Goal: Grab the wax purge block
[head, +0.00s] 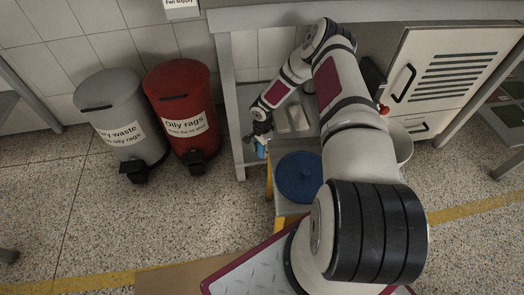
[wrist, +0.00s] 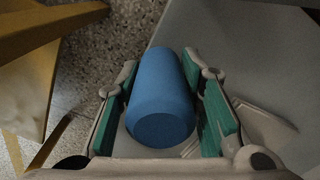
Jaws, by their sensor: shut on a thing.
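A blue cylinder (wrist: 162,100), which I take to be the wax purge block, lies lengthwise between the green-padded fingers of my gripper (wrist: 161,72) in the wrist view. Its flat round end faces the camera. My gripper is shut on it, with a finger along each side. In the head view my gripper (head: 260,141) is low beside the left end of the grey bench, and a small patch of blue (head: 262,152) shows at its fingers. Most of the block is hidden there.
A round dark blue lid (head: 300,177) sits on a low stand with yellow legs, close to the right of my gripper. A red bin (head: 184,108) and a grey bin (head: 121,118) stand to the left. A vented cabinet (head: 446,75) is at the right. Floor at front left is clear.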

